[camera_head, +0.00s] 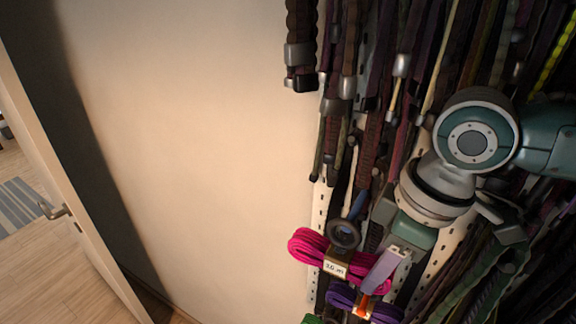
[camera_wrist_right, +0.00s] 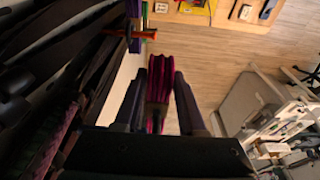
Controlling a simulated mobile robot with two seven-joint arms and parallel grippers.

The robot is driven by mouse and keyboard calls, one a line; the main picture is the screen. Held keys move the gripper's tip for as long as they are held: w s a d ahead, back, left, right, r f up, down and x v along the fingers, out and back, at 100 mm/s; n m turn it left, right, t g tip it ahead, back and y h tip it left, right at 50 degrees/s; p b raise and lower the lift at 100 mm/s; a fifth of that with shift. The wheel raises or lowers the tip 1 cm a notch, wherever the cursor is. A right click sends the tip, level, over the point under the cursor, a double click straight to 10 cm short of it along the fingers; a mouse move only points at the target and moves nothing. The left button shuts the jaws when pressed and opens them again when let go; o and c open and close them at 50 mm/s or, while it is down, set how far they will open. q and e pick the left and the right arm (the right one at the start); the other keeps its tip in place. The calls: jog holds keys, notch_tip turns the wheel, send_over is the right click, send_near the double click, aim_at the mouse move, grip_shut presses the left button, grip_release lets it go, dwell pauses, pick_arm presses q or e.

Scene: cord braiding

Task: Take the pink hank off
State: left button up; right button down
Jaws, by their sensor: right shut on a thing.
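The pink hank (camera_head: 310,246) hangs at the lower middle of the head view, with a tan band (camera_head: 336,263) marked with a length around it. My right gripper (camera_head: 372,282) reaches down to the hank's right part, and one pale finger lies across it. In the right wrist view the pink hank (camera_wrist_right: 160,68) sits between the two dark fingers of the right gripper (camera_wrist_right: 160,85), which is shut on it. Part of the hank is hidden by the finger. Whether it still rests on a peg cannot be told. My left gripper is not in view.
A purple hank (camera_head: 350,300) hangs just below the pink one, close to the finger. A dark ring (camera_head: 345,234) is right above. Many straps and cords (camera_head: 370,110) hang densely around my right arm. The bare wall (camera_head: 200,140) to the left is clear.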

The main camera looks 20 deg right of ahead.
jog(key=shift+s+a+p, duration=0.75)
jog(key=shift+s+a, duration=0.1)
jog(key=shift+a, duration=0.15)
